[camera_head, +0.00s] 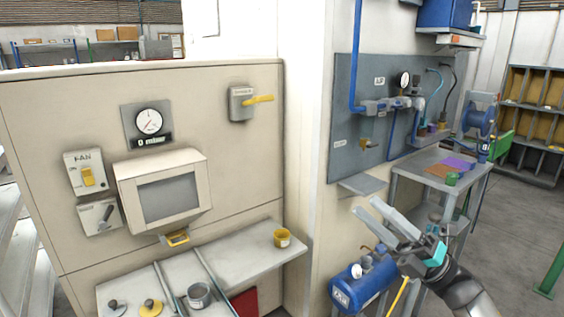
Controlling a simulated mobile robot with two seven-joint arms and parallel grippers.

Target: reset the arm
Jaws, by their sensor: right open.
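My right gripper (388,219) reaches in from the lower right of the head view, in front of the blue air tank and the grey side table. Its two grey fingers are spread apart with nothing between them. It points up and to the left, toward the corner of the beige cabinet. My right arm (464,290) shows behind it, dark and grey with a teal part near the gripper. My left gripper does not show in the head view. No buffing brush can be clearly told apart here.
A beige cabinet (240,165) with gauge, switches and yellow-handled lever stands left. Its shelf (233,262) holds a yellow cup (282,238) and a metal pot (199,295). A blue tank (362,284) sits below my gripper. A grey table (406,164) stands behind. Open floor lies right.

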